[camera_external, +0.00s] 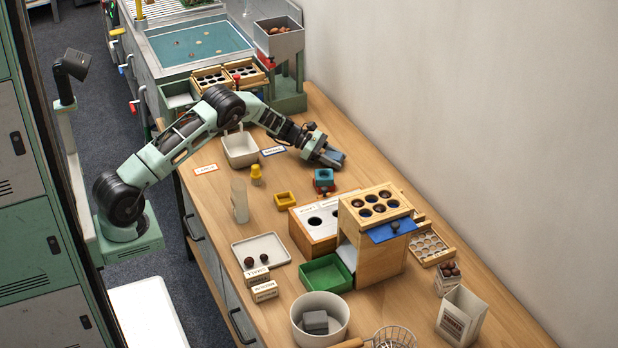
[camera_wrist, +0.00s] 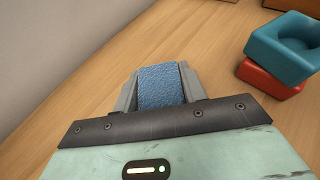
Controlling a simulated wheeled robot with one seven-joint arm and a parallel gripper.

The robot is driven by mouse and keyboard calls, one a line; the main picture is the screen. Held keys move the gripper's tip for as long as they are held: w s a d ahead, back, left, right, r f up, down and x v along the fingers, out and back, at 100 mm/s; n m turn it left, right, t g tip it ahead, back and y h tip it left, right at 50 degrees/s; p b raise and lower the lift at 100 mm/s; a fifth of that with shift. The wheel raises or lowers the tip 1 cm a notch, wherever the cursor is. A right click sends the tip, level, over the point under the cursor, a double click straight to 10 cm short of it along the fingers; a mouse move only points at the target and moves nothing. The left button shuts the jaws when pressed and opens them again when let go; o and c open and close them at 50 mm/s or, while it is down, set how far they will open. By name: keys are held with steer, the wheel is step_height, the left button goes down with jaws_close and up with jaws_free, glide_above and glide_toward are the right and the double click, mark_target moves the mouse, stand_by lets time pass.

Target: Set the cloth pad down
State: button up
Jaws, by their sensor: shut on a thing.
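The blue cloth pad (camera_wrist: 161,86) is between the two fingers of my gripper (camera_wrist: 158,88) in the wrist view, with a finger against each side. In the external view my gripper (camera_external: 328,155) points down toward the wooden table near the wall, and the blue pad (camera_external: 336,158) shows at its end. The pad is at or just above the bare table top; I cannot tell whether it touches. The lower part of the pad is hidden by the gripper body in the wrist view.
A teal block on a red one (camera_external: 323,180) stands close by, also in the wrist view (camera_wrist: 284,45). A wooden box with round holes (camera_external: 375,230), a white bin (camera_external: 240,149) and a yellow peg (camera_external: 256,175) stand around. Table (camera_external: 390,165) near the wall is clear.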

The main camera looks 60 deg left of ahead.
steer(key=shift+f, duration=0.15)
steer(key=o, duration=0.9)
steer(key=shift+o, duration=0.2)
